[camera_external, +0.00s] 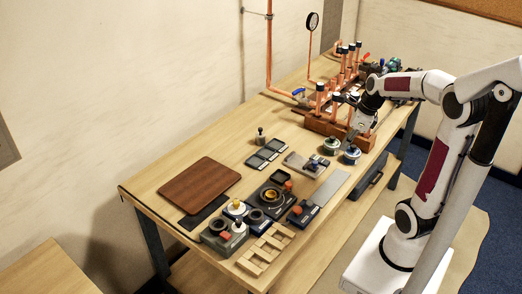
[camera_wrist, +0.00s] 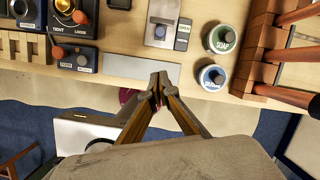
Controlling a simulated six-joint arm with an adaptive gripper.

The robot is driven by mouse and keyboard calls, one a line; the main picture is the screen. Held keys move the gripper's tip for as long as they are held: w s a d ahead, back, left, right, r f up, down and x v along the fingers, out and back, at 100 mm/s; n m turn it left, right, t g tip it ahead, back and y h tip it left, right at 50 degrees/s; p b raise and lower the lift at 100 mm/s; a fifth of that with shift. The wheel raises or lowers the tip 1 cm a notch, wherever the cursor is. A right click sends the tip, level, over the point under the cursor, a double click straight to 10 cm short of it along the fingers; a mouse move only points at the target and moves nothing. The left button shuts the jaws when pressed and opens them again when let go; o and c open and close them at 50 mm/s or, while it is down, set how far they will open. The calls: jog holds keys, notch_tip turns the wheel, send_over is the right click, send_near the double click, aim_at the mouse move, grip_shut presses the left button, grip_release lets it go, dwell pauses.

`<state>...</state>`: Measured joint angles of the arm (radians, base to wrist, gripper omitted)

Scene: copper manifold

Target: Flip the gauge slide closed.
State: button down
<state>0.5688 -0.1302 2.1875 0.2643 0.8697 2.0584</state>
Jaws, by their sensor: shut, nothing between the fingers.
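What looks like the gauge slide is a pale grey plate with a dark raised block (camera_wrist: 161,30) at the top of the wrist view. A small dark tab with a light green label (camera_wrist: 183,31), seemingly reading OPEN, sits at its right side. In the external view the plate (camera_external: 299,162) lies mid-table, left of two lidded pots. My gripper (camera_wrist: 158,82) is shut and empty, its tips apart from the slide and seen over the table's front edge. In the external view my gripper (camera_external: 350,138) is above the table near the pots, its tips partly unclear.
A green-lidded SOAP pot (camera_wrist: 222,39) and a blue-lidded pot (camera_wrist: 211,77) stand right of the slide. A flat grey strip (camera_wrist: 145,72) lies along the front edge. Copper pipes on a wooden rack (camera_external: 325,123) rise behind. Several control boxes (camera_wrist: 72,58) stand to the left.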

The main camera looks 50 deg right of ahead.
jog(key=shift+m, duration=1.2)
jog(key=x, duration=1)
jog(key=shift+f, duration=0.1)
jog(key=shift+w+a+f, duration=0.1)
jog(key=shift+w+a, duration=0.05)
jog(key=shift+w, duration=0.9)
jog(key=shift+w+a+f, duration=0.15)
jog(key=shift+w, duration=0.8)
